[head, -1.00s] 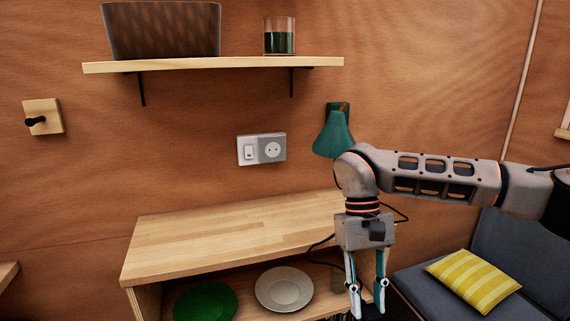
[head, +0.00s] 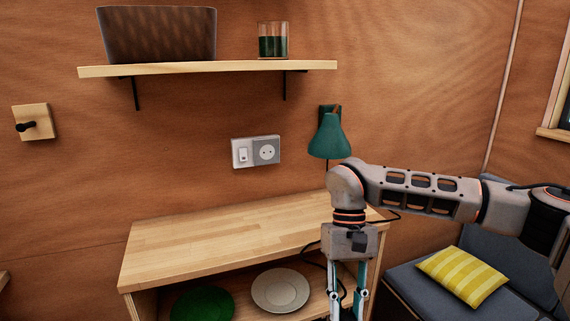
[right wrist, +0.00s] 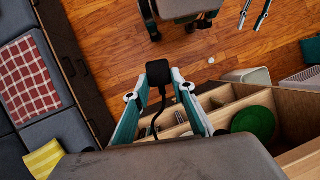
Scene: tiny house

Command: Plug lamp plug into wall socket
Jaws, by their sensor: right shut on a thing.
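The white wall socket (head: 266,151) is a round recessed outlet beside a switch, on the wood wall above the cabinet. The green lamp (head: 329,136) hangs on the wall right of it. My right gripper (right wrist: 161,82) is shut on the black lamp plug (right wrist: 158,71), and a black cord (right wrist: 156,122) trails from it. In the head view this gripper points down at the cabinet's front right, below and right of the socket; its tips are cut off and the plug is hidden. My left gripper (right wrist: 254,15) shows only in the right wrist view, its fingers apart and empty.
The wooden cabinet top (head: 220,240) is bare. A green plate (head: 202,303) and a white plate (head: 280,290) lie on the shelf under it. A wall shelf (head: 210,69) is above the socket. A grey sofa with a yellow pillow (head: 462,277) is at right.

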